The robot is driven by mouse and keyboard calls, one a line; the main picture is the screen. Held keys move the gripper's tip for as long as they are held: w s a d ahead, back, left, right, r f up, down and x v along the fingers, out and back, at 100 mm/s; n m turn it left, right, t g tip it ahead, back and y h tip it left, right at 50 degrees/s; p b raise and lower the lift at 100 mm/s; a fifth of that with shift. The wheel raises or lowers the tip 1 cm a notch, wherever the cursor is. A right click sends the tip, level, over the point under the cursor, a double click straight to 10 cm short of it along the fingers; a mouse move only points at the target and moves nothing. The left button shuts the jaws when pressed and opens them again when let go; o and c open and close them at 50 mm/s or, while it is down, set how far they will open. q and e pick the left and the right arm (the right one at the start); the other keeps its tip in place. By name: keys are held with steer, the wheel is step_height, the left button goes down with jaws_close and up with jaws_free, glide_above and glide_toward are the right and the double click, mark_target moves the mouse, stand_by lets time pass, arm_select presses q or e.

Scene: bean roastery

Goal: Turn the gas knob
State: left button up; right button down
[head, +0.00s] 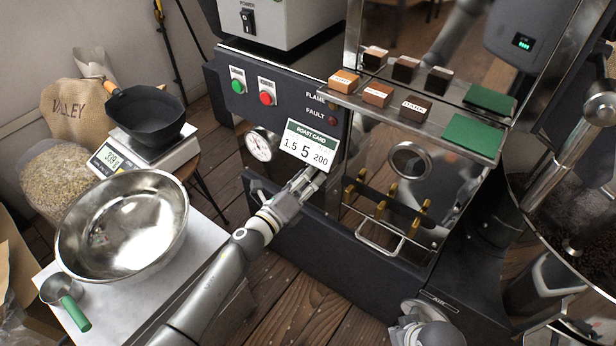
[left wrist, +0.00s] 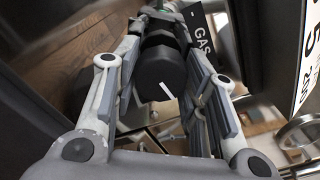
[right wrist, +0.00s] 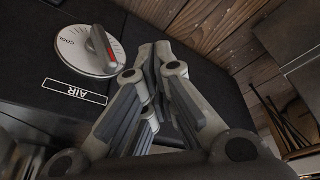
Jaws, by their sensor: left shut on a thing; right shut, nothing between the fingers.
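The gas knob (left wrist: 165,75) is black with a white pointer line, beside a black label reading GAS (left wrist: 198,35) in the left wrist view. My left gripper (head: 313,178) is at the front of the dark machine, just under the roast card, and its fingers are shut around the knob. In the head view the gripper and card hide the knob. My right gripper (right wrist: 155,65) is shut and empty, low beside the AIR dial (right wrist: 88,50); only part of that arm shows at the bottom of the head view.
The roast card (head: 310,146) reads 1.5, 5, 200. A round gauge (head: 262,145) and green and red buttons are left of it. A steel bowl (head: 125,225) and a scale with a black pan (head: 150,115) stand at left. Sample blocks line the shelf at upper right.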

arm_select(q)
steer(key=n+p, duration=0.2)
steer(key=n, duration=0.5)
steer(key=shift+r+p, duration=0.15)
steer(key=shift+p, duration=0.25)
steer(key=n+p, duration=0.2)
steer(key=n, duration=0.4)
steer(key=shift+n, duration=0.3)
steer(key=shift+n+p, duration=0.6)
steer(key=shift+n, duration=0.9)
arm_select(e)
steer(key=s+f, duration=0.4)
steer(key=f, duration=0.5)
steer(key=s+d+f+g, duration=0.1)
steer(key=s+f, duration=0.3)
steer(key=f, duration=0.6)
arm_select(q)
steer(key=o, duration=1)
steer(key=shift+s+a, duration=0.1)
arm_select(e)
steer(key=shift+w, duration=0.1)
arm_select(q)
steer(key=v, duration=1.1)
steer(key=shift+s+a, duration=0.25)
steer(key=shift+s, duration=0.05)
